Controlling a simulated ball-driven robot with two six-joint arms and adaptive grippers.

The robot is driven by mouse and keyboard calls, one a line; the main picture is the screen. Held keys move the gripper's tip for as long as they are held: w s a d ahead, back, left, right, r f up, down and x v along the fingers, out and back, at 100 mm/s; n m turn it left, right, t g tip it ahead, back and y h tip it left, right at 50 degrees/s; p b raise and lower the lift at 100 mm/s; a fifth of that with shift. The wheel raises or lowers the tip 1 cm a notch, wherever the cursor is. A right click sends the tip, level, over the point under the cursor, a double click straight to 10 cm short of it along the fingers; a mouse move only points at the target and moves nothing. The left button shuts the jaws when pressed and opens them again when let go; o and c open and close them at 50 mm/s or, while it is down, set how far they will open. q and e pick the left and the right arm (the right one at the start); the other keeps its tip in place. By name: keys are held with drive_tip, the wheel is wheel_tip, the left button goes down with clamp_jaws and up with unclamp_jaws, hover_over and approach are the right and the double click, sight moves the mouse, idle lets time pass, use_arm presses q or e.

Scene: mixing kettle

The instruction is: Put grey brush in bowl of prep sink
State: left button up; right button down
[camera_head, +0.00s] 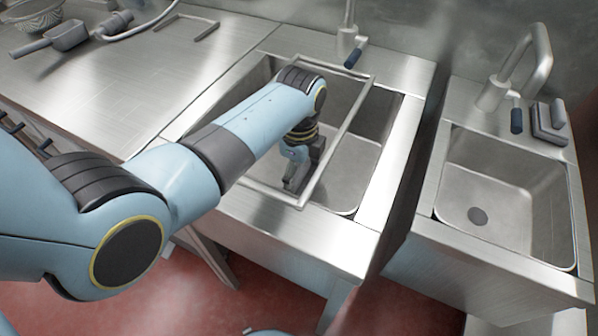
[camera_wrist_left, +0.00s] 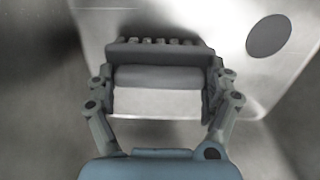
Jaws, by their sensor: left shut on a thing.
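My left gripper (camera_head: 295,178) reaches down into the bowl of the large left sink (camera_head: 352,172). In the left wrist view its two fingers (camera_wrist_left: 163,85) are shut on a grey brush (camera_wrist_left: 160,52), a dark bar with a row of short ridges along its far edge. The brush is between the fingers above the pale sink floor (camera_wrist_left: 160,103). In the head view the arm and gripper largely hide it, and I cannot tell whether it touches the bottom. My right gripper is out of view.
A metal rail frame (camera_head: 335,135) lies across the left sink beside my arm. A tap (camera_head: 347,40) stands behind. A smaller sink (camera_head: 500,195) is at right, with a grey block (camera_head: 549,122) on its back ledge. A scoop (camera_head: 62,36) lies on the left counter.

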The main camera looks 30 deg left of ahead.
sight(299, 173)
use_arm(q)
drive_tip(key=o, duration=1)
drive_tip(key=shift+f, duration=0.15)
drive_tip(key=shift+o, duration=0.2)
wheel_tip(299, 173, up, 12)
drive_tip(key=p, duration=0.2)
drive_tip(key=shift+r, duration=0.2)
